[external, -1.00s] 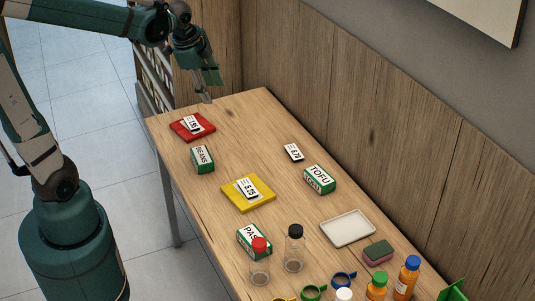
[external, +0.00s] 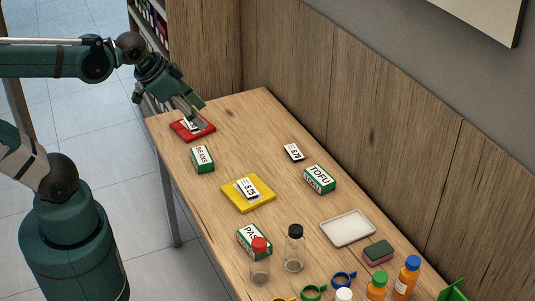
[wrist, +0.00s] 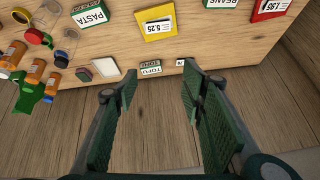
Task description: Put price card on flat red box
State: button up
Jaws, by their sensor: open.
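The flat red box (external: 190,138) lies at the far left end of the table, with a white price card (external: 188,127) on it. It also shows at the top right edge of the wrist view (wrist: 258,16). Another price card (external: 294,152) lies alone on the wood towards the wall; in the wrist view it is small beyond the fingertips (wrist: 181,62). A third card (external: 247,188) rests on the yellow box (external: 236,204). My gripper (external: 198,119) is open and empty. In the external view it overlaps the red box and partly hides its card; its height is unclear.
The beans box (external: 203,159), tofu box (external: 320,179) and pasta box (external: 254,241) stand on the table. A white tray (external: 347,228), a sponge (external: 379,252) and several bottles crowd the near end. A wooden wall (external: 340,110) runs along the right side.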

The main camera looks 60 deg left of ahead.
jog(key=shift+s+d+f+n+t, duration=0.2)
jog(key=shift+s+d+n+t, duration=0.2)
jog(key=shift+s+d+n, duration=0.65)
jog(key=shift+o, duration=0.5)
jog(key=shift+s+d+m, duration=0.2)
jog(key=shift+d+m, duration=0.05)
jog(key=shift+d, duration=0.05)
dwell(3.3)
jog(key=o, duration=1.8)
jog(key=shift+w+d+r+h+p, duration=0.2)
jog(key=shift+r+h+p, duration=0.05)
jog(key=shift+h+p, duration=0.05)
jog(key=shift+o, duration=0.3)
jog(key=shift+w+d+r+g+p, duration=0.45)
jog(key=shift+w+d+p, duration=0.2)
jog(key=shift+p, duration=0.2)
jog(key=w+d+g+p, duration=0.3)
jog(key=w+d+p, duration=0.1)
jog(key=d+p, duration=0.4)
jog(key=w+d+g+p, duration=0.3)
jog(key=w+d+p, duration=0.1)
jog(key=d+p, duration=0.4)
jog(key=shift+w+d+f+p, duration=0.15)
jog(key=shift+w+f+p, duration=0.1)
jog(key=shift+f+p, duration=0.1)
